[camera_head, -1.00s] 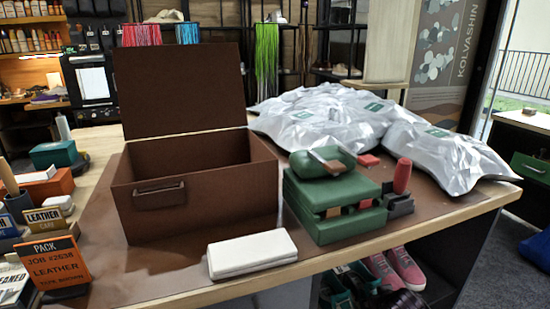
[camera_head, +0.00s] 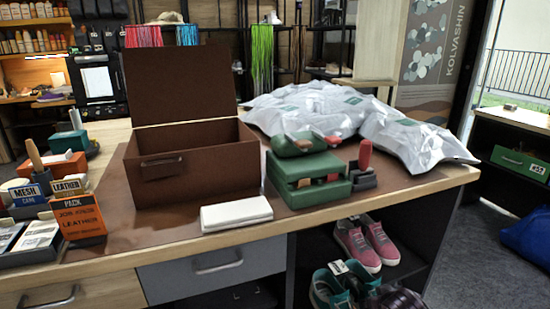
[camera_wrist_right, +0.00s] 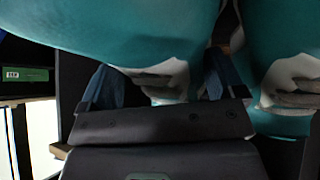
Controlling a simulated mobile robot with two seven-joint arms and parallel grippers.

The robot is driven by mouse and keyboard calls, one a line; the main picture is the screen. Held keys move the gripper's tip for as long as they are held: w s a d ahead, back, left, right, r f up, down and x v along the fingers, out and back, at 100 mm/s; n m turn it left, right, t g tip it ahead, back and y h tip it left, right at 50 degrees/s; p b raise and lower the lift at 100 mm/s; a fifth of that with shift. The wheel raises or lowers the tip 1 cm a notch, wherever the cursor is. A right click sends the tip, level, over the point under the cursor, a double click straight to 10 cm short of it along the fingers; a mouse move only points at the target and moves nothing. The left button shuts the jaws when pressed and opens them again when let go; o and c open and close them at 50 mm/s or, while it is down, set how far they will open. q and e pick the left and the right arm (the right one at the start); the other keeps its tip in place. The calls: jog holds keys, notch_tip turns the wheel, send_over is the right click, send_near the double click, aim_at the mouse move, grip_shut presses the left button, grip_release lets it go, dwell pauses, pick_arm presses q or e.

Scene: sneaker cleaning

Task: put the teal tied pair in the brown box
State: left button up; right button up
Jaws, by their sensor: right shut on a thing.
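The teal tied pair (camera_head: 341,287) shows low in the head view, in front of the shelf opening under the bench, with a small white tag. In the right wrist view the teal shoes (camera_wrist_right: 130,35) fill the top, very close. My right gripper (camera_wrist_right: 163,88) is shut on the teal tied pair; the exact grip point is hard to make out. The brown box (camera_head: 190,172) stands on the bench with its lid raised at the back. Its inside looks empty as far as I see. My left gripper is out of view.
A white block (camera_head: 236,213) lies before the box. An orange job card (camera_head: 80,218) and care supplies are left. Pink shoes (camera_head: 366,244) sit on the shelf below.

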jog(key=a+r, duration=0.1)
jog(key=r, duration=0.2)
jog(key=s+a+r+p, duration=0.1)
jog(key=r, duration=0.2)
jog(key=s+r+p, duration=0.1)
jog(key=r, duration=0.2)
jog(key=shift+s+a+r, duration=0.1)
jog(key=shift+s+a, duration=0.15)
jog(key=shift+a, duration=0.15)
pick_arm(q)
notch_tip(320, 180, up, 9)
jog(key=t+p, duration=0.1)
jog(key=p, duration=0.6)
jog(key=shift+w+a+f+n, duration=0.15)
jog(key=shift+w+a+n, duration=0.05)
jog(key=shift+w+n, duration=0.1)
pick_arm(e)
jog(key=s+a+r, duration=0.2)
jog(key=s+r, duration=0.8)
jog(key=r, duration=0.1)
jog(key=s+a+r+n, duration=0.1)
jog(key=s+a+r, duration=0.2)
jog(key=s+r, duration=0.8)
jog(key=shift+y, duration=0.3)
